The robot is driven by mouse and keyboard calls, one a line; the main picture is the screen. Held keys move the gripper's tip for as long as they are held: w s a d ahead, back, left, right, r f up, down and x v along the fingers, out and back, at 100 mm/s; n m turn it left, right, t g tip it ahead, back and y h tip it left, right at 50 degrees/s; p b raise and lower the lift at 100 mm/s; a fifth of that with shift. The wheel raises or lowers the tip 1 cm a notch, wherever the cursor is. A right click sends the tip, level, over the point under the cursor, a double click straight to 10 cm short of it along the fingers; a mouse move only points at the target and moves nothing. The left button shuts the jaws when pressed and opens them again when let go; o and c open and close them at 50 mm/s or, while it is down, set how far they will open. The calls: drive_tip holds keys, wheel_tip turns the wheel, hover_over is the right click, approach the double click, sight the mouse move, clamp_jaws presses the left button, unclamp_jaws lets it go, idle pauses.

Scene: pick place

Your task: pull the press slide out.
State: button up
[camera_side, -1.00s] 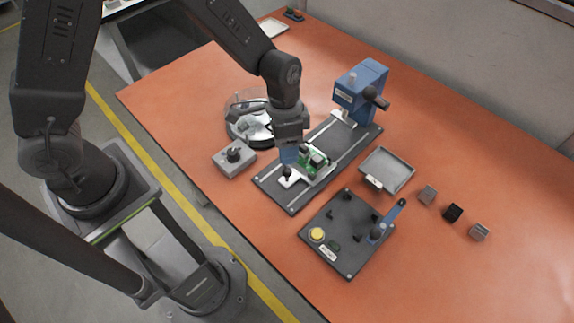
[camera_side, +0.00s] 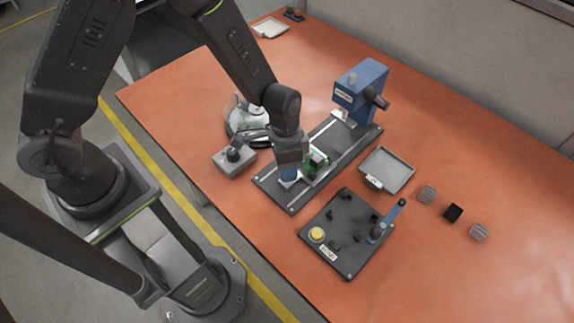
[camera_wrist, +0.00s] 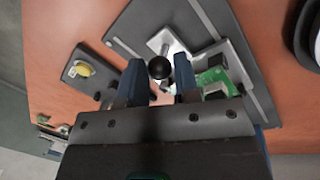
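The blue press (camera_side: 360,92) stands at the far end of a dark base plate (camera_side: 268,180) with two light rails. The press slide (camera_wrist: 238,68) is a pale metal plate at the near end of the base, carrying a green circuit board (camera_side: 316,163). The slide's handle has a round black knob (camera_wrist: 160,67). My gripper (camera_side: 288,178) is low over the handle and hides the knob in the side view. In the wrist view my gripper (camera_wrist: 160,84) is open, its blue fingers on either side of the knob; I cannot tell whether they touch it.
A grey control box (camera_side: 235,158) and a round glass-covered dish (camera_side: 247,118) stand left of the base. A grey tray (camera_side: 387,170) and a dark fixture plate (camera_side: 346,232) with a blue lever lie to the right. Several small blocks (camera_side: 453,212) sit farther right.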

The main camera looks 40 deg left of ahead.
clamp_jaws()
drive_tip(key=shift+s, duration=2.1)
drive_tip(key=shift+o, duration=2.2)
unclamp_jaws()
drive_tip(key=shift+w+r, duration=0.15)
drive_tip(key=shift+r, duration=0.35)
wheel_tip(320, 180, up, 13)
drive_tip(key=w+a, duration=0.1)
drive_tip(key=a, duration=0.1)
drive_tip(key=shift+f, duration=0.2)
drive_tip(key=shift+w+a, duration=0.1)
